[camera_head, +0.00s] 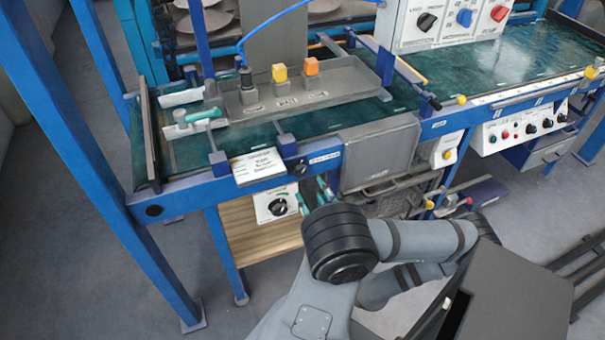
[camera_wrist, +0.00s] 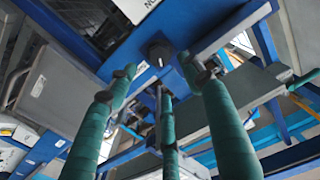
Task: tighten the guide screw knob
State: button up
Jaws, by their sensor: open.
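A small black round knob (camera_head: 300,169) sits on the front blue rail, just right of a white label plate. I take it as the guide screw knob. In the wrist view the knob (camera_wrist: 158,53) lies beyond and between my teal fingertips. My gripper (camera_head: 314,196) is below the rail in the head view, partly hidden by my wrist. In the wrist view my gripper (camera_wrist: 160,75) has its three fingers spread and empty, pointing up at the knob. The fingers look apart from the knob, though the exact gap is hard to tell.
A grey hanging panel (camera_head: 378,156) is close on the right of the knob. A white dial box (camera_head: 276,204) is below the rail. The label plate (camera_head: 258,167) juts out at the left. A grey tray (camera_head: 300,92) with orange and yellow blocks stands on the green bed.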

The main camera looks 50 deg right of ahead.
aim_at(301, 172)
jog(key=p+x, duration=0.1)
jog(key=x, duration=0.7)
jog(key=shift+w+d, duration=0.1)
jog(key=shift+w, duration=0.25)
jog(key=shift+c, duration=1.4)
jog(key=c, duration=0.7)
jog(key=shift+r, duration=0.1)
jog(key=shift+c, duration=0.6)
